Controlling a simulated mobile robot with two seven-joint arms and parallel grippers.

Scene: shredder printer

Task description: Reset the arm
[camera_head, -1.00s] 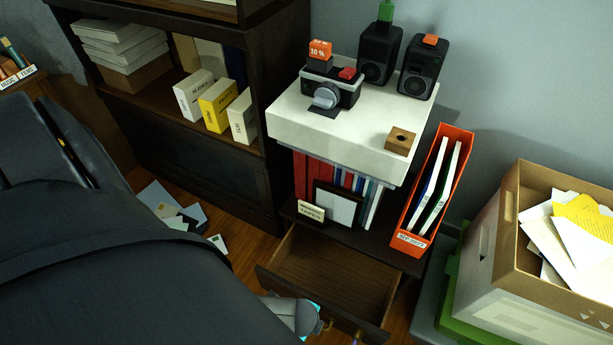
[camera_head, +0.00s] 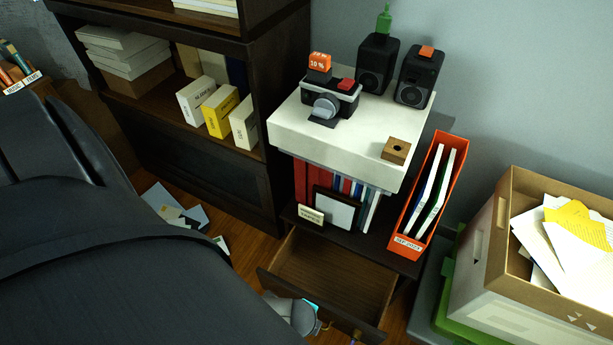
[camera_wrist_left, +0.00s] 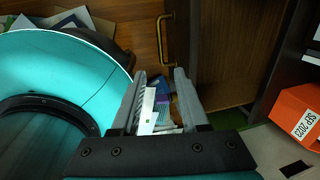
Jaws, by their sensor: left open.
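My left arm reaches in from the left in the head view, and its grey and cyan end part shows at the bottom, beside the open drawer's front. My left gripper (camera_wrist_left: 160,78) shows in the left wrist view with its two grey fingers apart. Nothing is seen held between them. Small white, blue and purple items (camera_wrist_left: 160,112) show beyond the gap, and I cannot tell how far below they lie. The fingertips are not clear in the head view. My right gripper is in neither view.
A wooden drawer (camera_head: 335,272) stands open under the shelf. A brass handle (camera_wrist_left: 164,40) is near the fingers. An orange file holder (camera_head: 432,190) stands right of the shelf, with a paper-filled box (camera_head: 490,260) farther right. Papers (camera_head: 175,208) lie on the floor left of the drawer.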

